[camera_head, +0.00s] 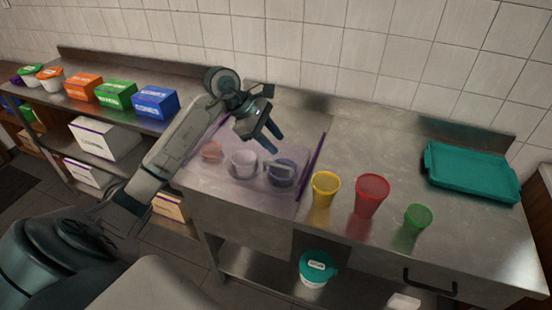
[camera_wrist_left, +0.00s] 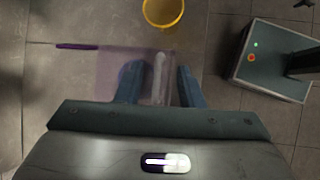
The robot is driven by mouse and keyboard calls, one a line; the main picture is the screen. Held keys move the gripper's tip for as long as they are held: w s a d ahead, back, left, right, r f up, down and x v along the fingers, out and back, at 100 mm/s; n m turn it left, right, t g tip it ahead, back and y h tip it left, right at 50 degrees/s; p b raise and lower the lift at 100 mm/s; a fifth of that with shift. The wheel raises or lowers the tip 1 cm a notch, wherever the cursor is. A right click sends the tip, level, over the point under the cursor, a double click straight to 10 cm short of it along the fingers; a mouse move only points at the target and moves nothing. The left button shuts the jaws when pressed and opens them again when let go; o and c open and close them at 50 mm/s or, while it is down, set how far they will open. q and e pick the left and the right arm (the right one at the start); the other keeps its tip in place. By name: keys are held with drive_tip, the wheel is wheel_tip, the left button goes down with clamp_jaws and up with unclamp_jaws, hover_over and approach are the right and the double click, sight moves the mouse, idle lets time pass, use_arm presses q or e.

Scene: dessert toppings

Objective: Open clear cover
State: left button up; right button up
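The clear cover (camera_head: 232,187), faintly purple and see-through, lies over the recessed left part of the steel counter. A purple strip (camera_head: 316,160) stands along its right side. Orange, white (camera_head: 243,163) and dark blue bowls show through it. A pale bar-like handle (camera_head: 278,165) lies on the cover near the blue bowl. My left gripper (camera_head: 264,143) is open and empty above the cover, behind the handle. In the left wrist view the cover (camera_wrist_left: 110,72) lies below the parted fingers (camera_wrist_left: 159,88), with the pale handle (camera_wrist_left: 159,68) seen between them. Contact cannot be told. My right gripper is out of view.
Yellow (camera_head: 325,190), red (camera_head: 371,195) and green (camera_head: 417,219) cups stand right of the cover. A teal tray (camera_head: 470,172) lies at the far right. Orange, green and blue boxes (camera_head: 156,103) stand on the left counter. A tiled wall is behind.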

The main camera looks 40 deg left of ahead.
sight(279, 165)
use_arm(q)
drive_tip(key=shift+g+y, duration=0.5)
drive_tip(key=shift+y, duration=0.4)
drive_tip(key=f+p, duration=0.1)
drive_tip(key=f, duration=0.1)
drive_tip(key=w+f+p, duration=0.1)
drive_tip(key=f+p, duration=0.1)
drive_tip(key=f, duration=0.1)
drive_tip(key=f+p, duration=0.1)
drive_tip(key=f, duration=0.1)
drive_tip(key=shift+w+a+f, duration=0.3)
drive_tip(key=shift+f, duration=0.05)
drive_tip(key=shift+w+d+f, duration=0.15)
drive_tip(key=shift+w+f, duration=0.05)
drive_tip(key=shift+f, duration=0.5)
clamp_jaws()
